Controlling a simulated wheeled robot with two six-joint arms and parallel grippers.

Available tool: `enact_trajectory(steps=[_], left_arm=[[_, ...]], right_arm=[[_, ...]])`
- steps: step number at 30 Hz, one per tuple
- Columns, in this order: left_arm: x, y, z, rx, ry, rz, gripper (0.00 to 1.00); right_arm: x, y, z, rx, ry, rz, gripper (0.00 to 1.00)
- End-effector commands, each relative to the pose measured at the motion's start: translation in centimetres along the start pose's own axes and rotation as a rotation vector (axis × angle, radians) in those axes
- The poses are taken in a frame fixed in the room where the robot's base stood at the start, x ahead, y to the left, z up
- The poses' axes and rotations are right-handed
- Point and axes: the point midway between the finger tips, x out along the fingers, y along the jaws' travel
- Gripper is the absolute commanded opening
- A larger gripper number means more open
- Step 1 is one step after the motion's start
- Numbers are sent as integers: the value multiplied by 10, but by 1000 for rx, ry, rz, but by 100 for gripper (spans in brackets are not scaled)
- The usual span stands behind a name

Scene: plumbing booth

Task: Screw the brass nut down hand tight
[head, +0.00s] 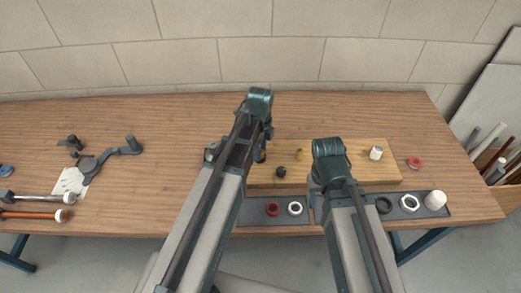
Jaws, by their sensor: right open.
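A small brass-coloured piece (299,154) stands on the wooden board (392,172) between my two arms. It is too small to tell whether it is the nut, the threaded part under it, or both. My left gripper (262,150) points down over the left end of the board, left of the brass piece. Its fingers are mostly hidden by my arm, and I cannot see whether they hold anything. My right gripper (314,192) is open near the board's front edge, right of and nearer than the brass piece, partly covered by its own wrist.
A black fitting (281,172) and a white cylinder (376,153) stand on the board. A red ring (415,162) lies to its right. A grey tray (335,217) in front holds several rings and nuts.

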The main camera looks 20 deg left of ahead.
Motion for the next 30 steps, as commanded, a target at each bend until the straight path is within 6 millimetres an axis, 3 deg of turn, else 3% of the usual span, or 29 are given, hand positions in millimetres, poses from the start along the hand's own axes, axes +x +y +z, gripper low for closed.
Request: enact_trajectory(steps=[1,5,10,18,26,30], left_arm=[[0,0,0,0,0,0,21],[0,0,0,0,0,0,0],[0,0,0,31,0,0,0],[1,2,0,324,0,0,0],[1,2,0,395,0,0,0],[2,3,1,535,0,0,0]], right_arm=[[0,0,0,0,0,0,50],[0,0,0,0,0,0,50],[0,0,0,0,0,0,50],[1,0,0,0,0,0,50],[1,0,0,0,0,0,50],[2,0,0,0,0,0,50]])
